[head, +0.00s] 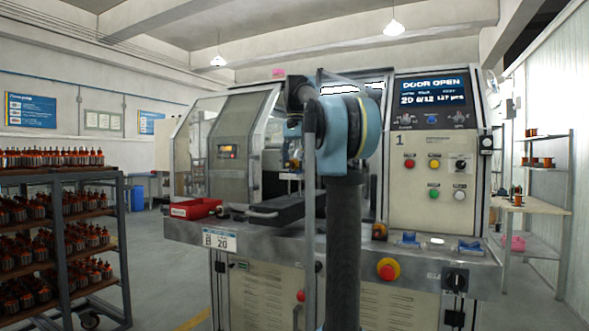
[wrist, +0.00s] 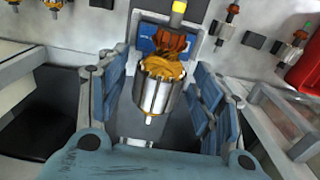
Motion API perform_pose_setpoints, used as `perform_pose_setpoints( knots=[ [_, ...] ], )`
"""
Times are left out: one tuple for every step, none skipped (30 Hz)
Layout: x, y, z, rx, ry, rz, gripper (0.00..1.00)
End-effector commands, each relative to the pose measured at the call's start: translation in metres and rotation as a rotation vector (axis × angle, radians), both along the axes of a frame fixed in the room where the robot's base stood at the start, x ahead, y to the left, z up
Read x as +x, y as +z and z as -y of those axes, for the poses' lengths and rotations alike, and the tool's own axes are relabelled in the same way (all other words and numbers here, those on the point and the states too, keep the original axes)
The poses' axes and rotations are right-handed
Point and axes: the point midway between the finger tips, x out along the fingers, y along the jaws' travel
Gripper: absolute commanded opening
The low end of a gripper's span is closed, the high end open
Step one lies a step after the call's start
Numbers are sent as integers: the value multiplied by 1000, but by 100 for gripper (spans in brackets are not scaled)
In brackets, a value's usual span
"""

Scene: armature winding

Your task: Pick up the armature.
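The armature (wrist: 155,92) is in the middle of the wrist view, a silver slotted core with copper windings, an orange-brown end and a shaft tip pointing toward the camera. Its far end is at a blue and grey holder (wrist: 146,45); how it is held there is hidden. My gripper (wrist: 163,78) is open, with one blue padded finger on each side of the armature. A gap shows between the armature and each finger. In the head view my arm hides the armature and most of the gripper.
The winding machine (head: 433,175) reads "DOOR OPEN". A red bin (head: 196,208) sits on its ledge at left and shows in the wrist view (wrist: 305,70). Several small parts (wrist: 300,38) stand near the bin. A rack (head: 60,182) full of armatures is at far left.

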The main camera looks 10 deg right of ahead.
Motion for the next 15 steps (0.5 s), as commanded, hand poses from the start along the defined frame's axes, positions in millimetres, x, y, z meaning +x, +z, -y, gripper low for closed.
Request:
perform_pose_setpoints(
  knots=[
    [0, 0, 0, 0, 0, 0, 42],
    [0, 0, 0, 0, 0, 0, 35],
    [0, 0, 0, 0, 0, 0, 26],
    [0, 0, 0, 0, 0, 0, 19],
    [0, 0, 0, 0, 0, 0, 13],
    [0, 0, 0, 0, 0, 0, 5],
    [0, 0, 0, 0, 0, 0, 5],
    [0, 0, 0, 0, 0, 0, 0],
    [0, 0, 0, 0, 0, 0, 0],
    [0, 0, 0, 0, 0, 0, 0],
    [0, 0, 0, 0, 0, 0, 0],
    [0, 0, 0, 0, 0, 0, 0],
    [0, 0, 0, 0, 0, 0, 0],
    [0, 1, 0, 0, 1, 0, 0],
    [0, 2, 0, 0, 1, 0, 0]
  ],
)
